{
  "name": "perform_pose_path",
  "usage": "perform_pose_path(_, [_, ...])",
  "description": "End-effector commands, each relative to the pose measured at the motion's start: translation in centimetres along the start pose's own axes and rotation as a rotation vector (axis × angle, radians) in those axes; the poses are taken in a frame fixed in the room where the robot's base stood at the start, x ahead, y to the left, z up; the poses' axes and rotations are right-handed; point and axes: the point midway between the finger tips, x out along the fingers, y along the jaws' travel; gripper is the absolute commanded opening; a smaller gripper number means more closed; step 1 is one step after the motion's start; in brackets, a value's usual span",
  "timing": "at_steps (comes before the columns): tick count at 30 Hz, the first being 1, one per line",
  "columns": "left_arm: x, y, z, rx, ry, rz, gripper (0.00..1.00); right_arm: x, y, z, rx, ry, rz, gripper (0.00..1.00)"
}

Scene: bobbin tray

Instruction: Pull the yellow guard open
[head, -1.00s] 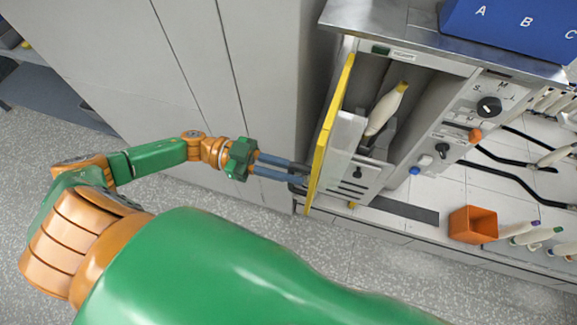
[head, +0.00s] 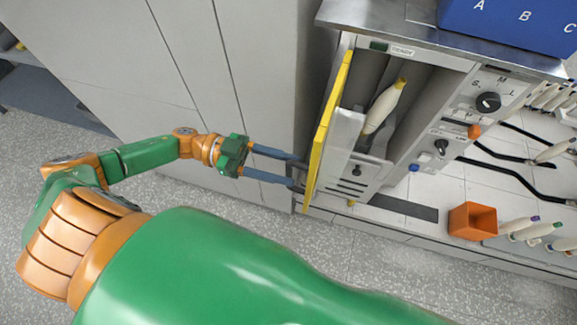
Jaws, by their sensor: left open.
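The yellow guard (head: 328,130) is a narrow yellow-edged door on the left side of the machine (head: 449,128). It stands swung out from the machine's open bay, where a cream bobbin with a yellow tip (head: 384,106) shows. My left gripper (head: 301,175) is open, its two blue-grey fingers spread apart at the guard's outer face. A dark handle there is mostly hidden by the fingers, and I cannot tell whether they touch it. My right gripper is not in view.
An orange bin (head: 472,221) stands on the white surface at the right, near several bobbins. A blue box (head: 510,24) sits on the metal top. Tall grey cabinet panels (head: 190,60) stand behind my left arm. The floor below is clear.

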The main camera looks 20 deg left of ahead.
Motion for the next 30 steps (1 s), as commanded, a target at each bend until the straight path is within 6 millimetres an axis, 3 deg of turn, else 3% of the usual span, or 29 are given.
perform_pose_path(3, [-2.7,0.0,0.8,-0.001,-0.007,-0.003,0.47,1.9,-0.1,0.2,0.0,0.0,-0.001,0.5])
perform_pose_path(9, [-5.7,0.0,0.4,-0.001,-0.002,-0.001,0.47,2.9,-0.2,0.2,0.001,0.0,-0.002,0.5])
perform_pose_path(23, [-5.8,-0.3,0.3,0.004,0.0,-0.018,0.47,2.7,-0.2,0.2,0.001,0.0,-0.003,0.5])
perform_pose_path(26, [-5.5,-3.6,3.0,0.043,-0.013,-0.206,0.47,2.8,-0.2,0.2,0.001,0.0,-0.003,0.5])
perform_pose_path(29, [-7.1,-9.0,10.4,0.052,-0.13,-0.608,0.47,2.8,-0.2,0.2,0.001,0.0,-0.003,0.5])
perform_pose_path(30, [-8.5,-10.1,14.5,0.019,-0.222,-0.769,0.47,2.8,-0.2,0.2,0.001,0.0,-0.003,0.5])
